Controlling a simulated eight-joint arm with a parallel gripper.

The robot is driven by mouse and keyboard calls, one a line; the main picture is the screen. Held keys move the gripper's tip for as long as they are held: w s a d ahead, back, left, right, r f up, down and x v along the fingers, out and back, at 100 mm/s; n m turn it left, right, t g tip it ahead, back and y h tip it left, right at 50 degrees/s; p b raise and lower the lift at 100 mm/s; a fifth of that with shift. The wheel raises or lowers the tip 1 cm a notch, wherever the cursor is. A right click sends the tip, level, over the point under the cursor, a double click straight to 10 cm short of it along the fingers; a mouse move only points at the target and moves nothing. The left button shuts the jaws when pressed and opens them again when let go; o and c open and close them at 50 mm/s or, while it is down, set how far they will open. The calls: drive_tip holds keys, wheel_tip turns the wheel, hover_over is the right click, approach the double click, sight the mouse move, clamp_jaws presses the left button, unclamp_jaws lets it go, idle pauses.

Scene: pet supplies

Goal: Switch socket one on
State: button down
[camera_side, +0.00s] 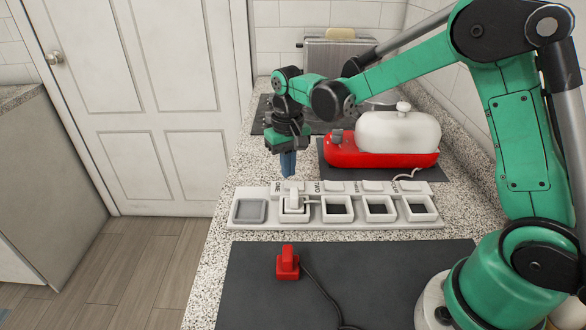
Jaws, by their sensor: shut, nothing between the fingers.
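A white power strip (433,188) lies across the counter. The other sockets look empty.
A grey square panel (250,211) sits at the strip's left end. A red plug (287,263) with a dark cable stands on the dark front mat (250,300). A red and white appliance (395,135) stands behind the strip, right of my gripper. A toaster (320,55) is at the back.

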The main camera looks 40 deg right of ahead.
sight(289, 184)
drive_tip(key=shift+f, duration=1.2)
idle(1.0)
drive_tip(key=shift+r, duration=3.55)
drive_tip(key=shift+s+r, duration=0.1)
drive_tip(key=s+a+r+n+t, duration=0.1)
drive_tip(key=s+r+n+t, duration=0.2)
drive_tip(key=s+t, duration=0.4)
drive_tip(key=shift+s+a, duration=0.35)
drive_tip(key=shift+s, duration=1.85)
